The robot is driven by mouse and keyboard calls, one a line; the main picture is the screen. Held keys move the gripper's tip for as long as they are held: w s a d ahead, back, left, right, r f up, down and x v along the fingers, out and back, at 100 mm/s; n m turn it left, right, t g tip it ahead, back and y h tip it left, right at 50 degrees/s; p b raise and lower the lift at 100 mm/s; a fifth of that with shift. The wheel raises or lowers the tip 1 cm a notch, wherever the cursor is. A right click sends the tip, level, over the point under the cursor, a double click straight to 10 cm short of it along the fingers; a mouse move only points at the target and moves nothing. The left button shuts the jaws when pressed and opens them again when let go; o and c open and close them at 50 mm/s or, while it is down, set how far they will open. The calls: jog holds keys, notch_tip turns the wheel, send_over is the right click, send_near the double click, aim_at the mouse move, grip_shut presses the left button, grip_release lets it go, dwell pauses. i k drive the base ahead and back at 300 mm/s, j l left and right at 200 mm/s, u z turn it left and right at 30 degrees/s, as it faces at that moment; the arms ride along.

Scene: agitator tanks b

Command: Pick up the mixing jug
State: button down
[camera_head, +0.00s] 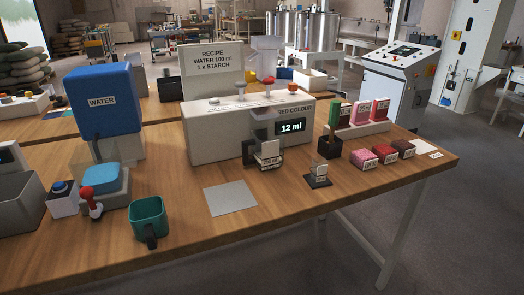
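A teal, open-topped jug (149,218) stands upright on the wooden table near its front left edge. It has a dark handle that faces the front. It looks like the mixing jug, though I see no label on it. Its inside looks dark, and I cannot tell whether anything is in it. Nothing touches it. My gripper is not in this view.
A lever with a red knob (90,203) and a blue water dispenser (104,101) stand left of and behind the jug. A grey square mat (230,198) lies to its right. A white dispenser reading 12 ml (220,137) stands behind. The wooden table (290,222) is clear in front.

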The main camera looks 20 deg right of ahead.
aim_at(267, 143)
jog(key=i+l+z, duration=0.1)
jog(key=z, duration=0.25)
jog(key=i+z, duration=0.1)
jog(key=z, duration=0.25)
jog(key=i+l+z, duration=0.1)
jog(key=z, duration=0.25)
jog(key=i, duration=0.05)
